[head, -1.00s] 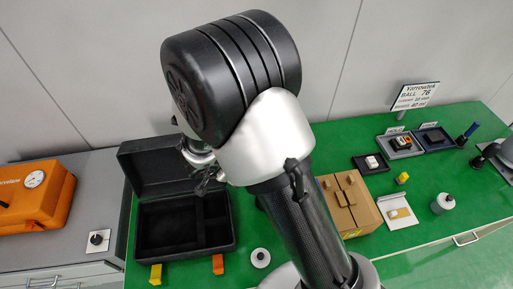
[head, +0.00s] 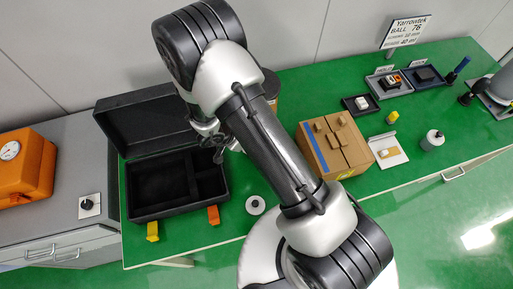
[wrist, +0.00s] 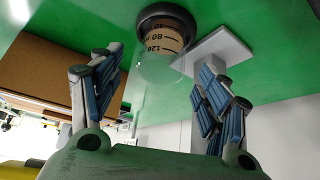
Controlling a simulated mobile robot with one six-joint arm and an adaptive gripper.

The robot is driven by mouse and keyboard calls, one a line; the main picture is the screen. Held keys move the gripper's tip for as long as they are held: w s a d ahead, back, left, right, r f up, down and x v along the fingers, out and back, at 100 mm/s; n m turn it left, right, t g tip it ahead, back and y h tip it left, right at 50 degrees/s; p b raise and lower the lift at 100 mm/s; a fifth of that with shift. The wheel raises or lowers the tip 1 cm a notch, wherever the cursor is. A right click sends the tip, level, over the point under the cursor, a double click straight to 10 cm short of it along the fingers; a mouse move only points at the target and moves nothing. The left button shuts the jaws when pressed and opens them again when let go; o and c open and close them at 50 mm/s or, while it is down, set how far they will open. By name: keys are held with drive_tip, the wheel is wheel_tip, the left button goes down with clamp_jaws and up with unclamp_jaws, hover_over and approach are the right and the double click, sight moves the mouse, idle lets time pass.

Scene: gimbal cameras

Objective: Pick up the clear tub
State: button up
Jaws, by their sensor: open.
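In the wrist view the clear tub (wrist: 158,70) has see-through walls, a dark ring at its end by the green table and a brown strip with black numbers. My gripper (wrist: 160,92) is open, with its blue-padded fingers on either side of the tub's line in the picture. The tub appears beyond the fingertips and not gripped. In the head view my gripper (head: 215,142) is partly hidden by my arm. A brown, dark-topped round object (head: 272,88) shows behind my arm; I cannot tell whether it is the tub.
A pale square plate on a post (wrist: 212,52) stands close beside the tub. A cardboard box (head: 335,150) is to the right of my arm, and an open black case (head: 150,213) to the left. Small trays (head: 388,88) lie at the back right.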

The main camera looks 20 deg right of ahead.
drive_tip(key=b+x, duration=0.2)
drive_tip(key=x, duration=0.3)
drive_tip(key=shift+w+f, duration=0.15)
drive_tip(key=shift+f, duration=0.15)
drive_tip(key=shift+r, duration=0.1)
drive_tip(key=c, duration=1.4)
drive_tip(key=shift+c, duration=0.2)
